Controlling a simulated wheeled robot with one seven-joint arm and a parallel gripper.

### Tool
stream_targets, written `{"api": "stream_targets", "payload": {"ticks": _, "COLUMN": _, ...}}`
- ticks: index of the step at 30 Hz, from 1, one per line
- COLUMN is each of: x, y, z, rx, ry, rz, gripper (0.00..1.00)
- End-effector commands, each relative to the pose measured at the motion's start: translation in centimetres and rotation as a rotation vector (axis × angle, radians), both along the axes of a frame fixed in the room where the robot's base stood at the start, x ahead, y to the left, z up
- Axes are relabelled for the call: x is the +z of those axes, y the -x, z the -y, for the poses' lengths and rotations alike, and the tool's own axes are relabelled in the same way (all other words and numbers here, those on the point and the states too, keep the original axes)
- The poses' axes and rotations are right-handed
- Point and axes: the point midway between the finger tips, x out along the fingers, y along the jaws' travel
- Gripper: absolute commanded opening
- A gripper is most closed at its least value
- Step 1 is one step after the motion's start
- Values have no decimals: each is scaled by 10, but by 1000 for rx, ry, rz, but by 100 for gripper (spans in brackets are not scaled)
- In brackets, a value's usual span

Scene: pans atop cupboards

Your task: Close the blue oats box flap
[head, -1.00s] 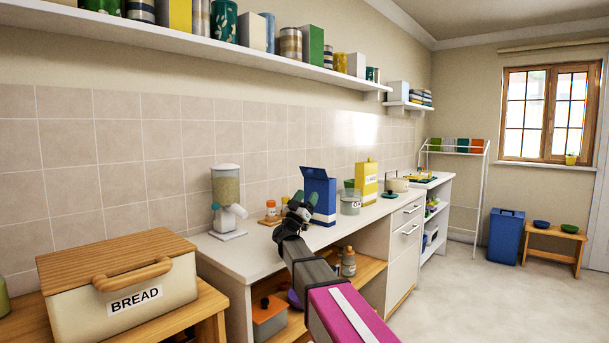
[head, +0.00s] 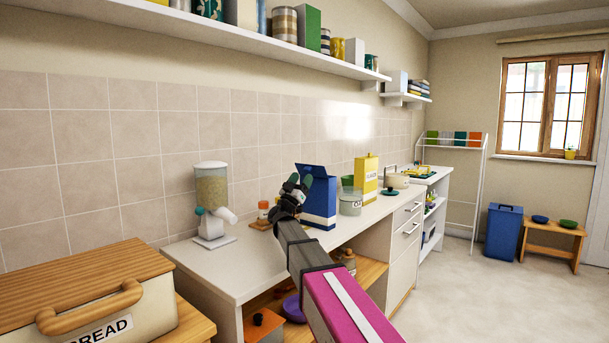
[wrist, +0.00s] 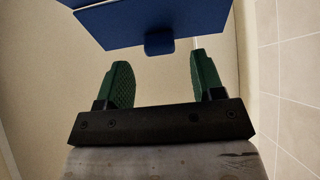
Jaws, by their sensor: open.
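The blue oats box (head: 321,207) stands upright on the white counter. Its top flap (head: 314,171) is up and open. In the wrist view a blue panel, apparently the flap (wrist: 150,20), with a small tab (wrist: 160,42), lies just ahead of the fingertips. My gripper (head: 297,186) is at the box's near left side, at about the height of its top, and covers part of it. In the wrist view the green fingers of my gripper (wrist: 160,62) are open and empty, with the tab ahead of the gap. I cannot tell whether they touch the box.
A cereal dispenser (head: 211,198) and a small orange-lidded jar (head: 263,211) stand to the left. A clear canister (head: 350,203) and a yellow box (head: 366,179) stand to the right. A bread box (head: 90,300) is in front at left. A shelf (head: 300,50) runs above.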

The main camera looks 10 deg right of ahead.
Motion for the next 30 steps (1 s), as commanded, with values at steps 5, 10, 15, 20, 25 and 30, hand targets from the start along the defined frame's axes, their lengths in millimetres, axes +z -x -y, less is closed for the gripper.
{"api": "stream_targets", "payload": {"ticks": 5, "x": 17, "y": -13, "z": 11, "rx": 0, "ry": -1, "rz": 1, "gripper": 62}}
{"api": "stream_targets", "payload": {"ticks": 10, "x": 21, "y": -15, "z": 15, "rx": 0, "ry": 0, "rz": 0, "gripper": 62}}
{"api": "stream_targets", "payload": {"ticks": 15, "x": 21, "y": -15, "z": 15, "rx": 0, "ry": 0, "rz": 0, "gripper": 58}}
{"api": "stream_targets", "payload": {"ticks": 20, "x": 21, "y": -15, "z": 15, "rx": 0, "ry": 0, "rz": 0, "gripper": 12}}
{"api": "stream_targets", "payload": {"ticks": 25, "x": 21, "y": -15, "z": 15, "rx": 0, "ry": -2, "rz": -2, "gripper": 11}}
{"api": "stream_targets", "payload": {"ticks": 30, "x": 23, "y": -15, "z": 15, "rx": 1, "ry": -23, "rz": -22, "gripper": 11}}
